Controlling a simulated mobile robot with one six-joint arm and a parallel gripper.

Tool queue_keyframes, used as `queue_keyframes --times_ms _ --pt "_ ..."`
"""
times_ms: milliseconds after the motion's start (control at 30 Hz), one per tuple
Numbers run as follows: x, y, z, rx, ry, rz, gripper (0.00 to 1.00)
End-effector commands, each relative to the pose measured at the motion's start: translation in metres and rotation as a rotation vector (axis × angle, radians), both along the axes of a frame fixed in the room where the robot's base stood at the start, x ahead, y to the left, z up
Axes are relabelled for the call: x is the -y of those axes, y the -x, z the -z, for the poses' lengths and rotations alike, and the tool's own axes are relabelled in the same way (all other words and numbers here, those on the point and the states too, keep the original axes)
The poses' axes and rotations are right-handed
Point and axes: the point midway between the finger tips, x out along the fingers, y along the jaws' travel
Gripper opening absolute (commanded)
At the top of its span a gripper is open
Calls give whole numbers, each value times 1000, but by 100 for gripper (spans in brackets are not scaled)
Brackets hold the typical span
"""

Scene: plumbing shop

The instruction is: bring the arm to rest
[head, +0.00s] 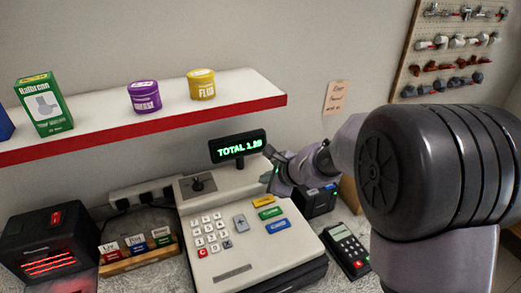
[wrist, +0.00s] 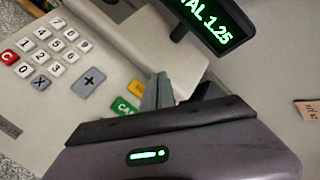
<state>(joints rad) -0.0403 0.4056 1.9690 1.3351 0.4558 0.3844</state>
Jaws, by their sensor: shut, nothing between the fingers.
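My gripper (head: 270,169) is shut and empty. In the head view it hangs in the air at the right end of the cash register (head: 225,255), just right of the lit display (head: 237,147) reading "TOTAL 1.25". My arm reaches in from the right side of the head view. In the wrist view the gripper fingers (wrist: 160,95) show in front of the register, close to its green key (wrist: 124,106). I cannot tell whether they touch anything.
A shelf (head: 270,101) with a red edge holds a green box (head: 43,104), a purple tub (head: 144,97) and a yellow tub (head: 201,85). A card terminal (head: 347,248) lies right of the register. A black device (head: 45,245) stands at the left.

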Motion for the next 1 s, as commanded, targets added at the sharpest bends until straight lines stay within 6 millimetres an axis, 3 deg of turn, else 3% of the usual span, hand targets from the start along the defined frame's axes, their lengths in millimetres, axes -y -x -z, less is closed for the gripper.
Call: queue_keyframes --times_ms 67,133,167,233,300,400,500,633,1000 --pt "-2 11 -10 34 29 -56 0" --pt "-4 44 -29 103 108 -191 0" --pt "-5 66 -37 140 159 -269 0" --pt "-2 127 -46 219 309 -470 0" --pt "9 190 -40 273 478 -655 0" --pt "34 263 -18 303 705 -855 0" --pt "59 308 4 294 873 -977 0" --pt "75 331 14 278 972 -1039 0" --pt "76 332 12 276 981 -1045 0"
